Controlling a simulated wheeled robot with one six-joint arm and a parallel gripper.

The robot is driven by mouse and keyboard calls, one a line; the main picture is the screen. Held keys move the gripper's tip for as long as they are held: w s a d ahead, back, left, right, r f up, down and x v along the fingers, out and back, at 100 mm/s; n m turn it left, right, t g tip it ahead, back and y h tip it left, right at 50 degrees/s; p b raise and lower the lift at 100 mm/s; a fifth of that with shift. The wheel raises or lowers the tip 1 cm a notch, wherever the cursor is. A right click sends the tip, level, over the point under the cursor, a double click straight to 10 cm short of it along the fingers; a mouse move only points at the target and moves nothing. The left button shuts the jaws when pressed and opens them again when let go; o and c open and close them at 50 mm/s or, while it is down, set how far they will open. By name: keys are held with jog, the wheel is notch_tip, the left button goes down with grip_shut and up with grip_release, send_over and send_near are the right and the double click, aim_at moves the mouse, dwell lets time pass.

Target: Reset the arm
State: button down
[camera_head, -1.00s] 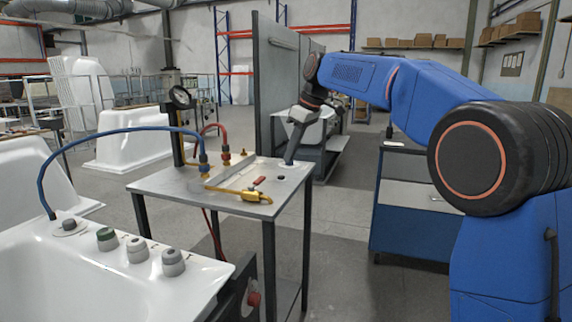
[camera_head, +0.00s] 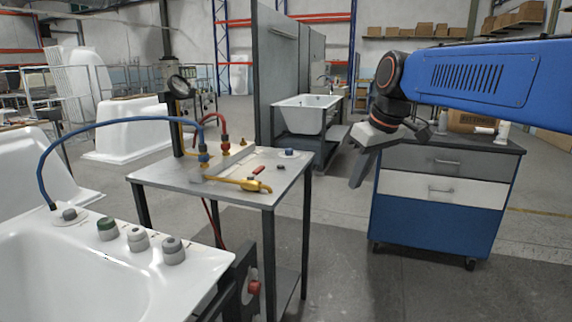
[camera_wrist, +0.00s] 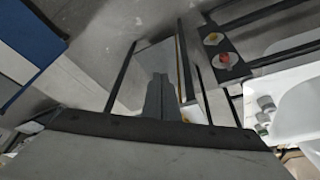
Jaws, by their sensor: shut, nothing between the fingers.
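My gripper (camera_head: 359,170) hangs from the end of my blue arm at the right in the head view. It is in the air in front of the blue drawer cabinet and to the right of the grey test table. In the wrist view the fingers of my gripper (camera_wrist: 160,98) are together and point toward the floor area by the table legs. Nothing is held between them.
The grey table (camera_head: 255,194) carries a gauge stand (camera_head: 178,100), hoses and a brass valve (camera_head: 250,184). A white bathtub (camera_head: 80,260) with several knobs is at front left. The blue cabinet (camera_head: 430,218) stands at right. Grey floor lies between table and cabinet.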

jog(key=s+d+f+m+h, duration=0.1)
jog(key=s+d+f+m, duration=0.2)
jog(key=s+d+f, duration=0.3)
jog(key=s+d+f+m+t+h, duration=0.1)
jog(key=s+d+f+m, duration=0.2)
jog(key=s+f, duration=1.2)
jog(key=s+d, duration=0.2)
jog(key=s, duration=0.2)
jog(key=shift+s+d+m, duration=0.35)
jog(key=shift+s+m, duration=0.05)
